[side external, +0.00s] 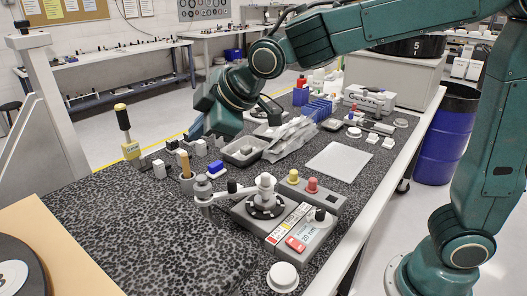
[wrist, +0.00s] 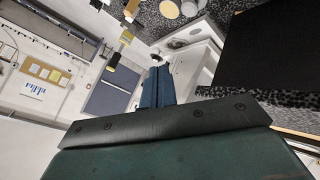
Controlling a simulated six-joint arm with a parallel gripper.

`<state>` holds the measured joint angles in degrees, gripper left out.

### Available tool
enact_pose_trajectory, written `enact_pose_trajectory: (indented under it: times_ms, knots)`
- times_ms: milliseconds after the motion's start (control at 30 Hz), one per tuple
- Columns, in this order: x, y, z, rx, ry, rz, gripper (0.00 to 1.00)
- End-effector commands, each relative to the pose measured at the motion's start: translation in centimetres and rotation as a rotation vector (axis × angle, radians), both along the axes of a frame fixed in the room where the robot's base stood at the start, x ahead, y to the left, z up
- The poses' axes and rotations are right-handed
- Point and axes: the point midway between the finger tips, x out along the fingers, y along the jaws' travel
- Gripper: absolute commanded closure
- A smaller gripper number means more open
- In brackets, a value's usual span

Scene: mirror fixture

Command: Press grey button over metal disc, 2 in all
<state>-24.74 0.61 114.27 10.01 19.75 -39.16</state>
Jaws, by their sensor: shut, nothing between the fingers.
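The grey fixture box (side external: 290,222) stands on the speckled table in the side external view. On it a round dark-and-metal disc (side external: 265,207) sits under a pale grey knob (side external: 266,184), which looks like the button over the disc; I cannot tell for sure. A grey arm with a rounded grey post (side external: 203,186) reaches left from it. My gripper (side external: 194,134) is up and behind the fixture, well apart from it. In the wrist view my gripper (wrist: 156,74) is shut and empty, and the fixture is not clearly visible.
The box also carries red (side external: 312,185) and yellow-topped (side external: 293,176) buttons and a black knob (side external: 320,213). A round white button (side external: 283,275) stands in front. A wooden-handled cup (side external: 187,180), a grey tray (side external: 243,151) and bagged parts lie behind.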

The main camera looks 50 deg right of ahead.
Motion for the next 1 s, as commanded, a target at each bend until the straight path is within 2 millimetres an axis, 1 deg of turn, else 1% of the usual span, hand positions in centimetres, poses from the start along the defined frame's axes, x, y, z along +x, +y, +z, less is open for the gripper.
enact_pose_trajectory:
  times_ms: [33,400,600,800,1000]
  knots:
    - [0.0,0.0,-0.6,-0.001,0.003,0.000,1.00]
    - [-0.1,0.0,-4.4,-0.001,0.003,0.000,1.00]
    - [0.0,0.0,-6.0,0.000,0.001,0.000,1.00]
    - [0.0,0.0,-6.8,0.000,0.001,0.001,1.00]
    - [0.0,0.0,-6.9,0.000,0.000,0.000,1.00]
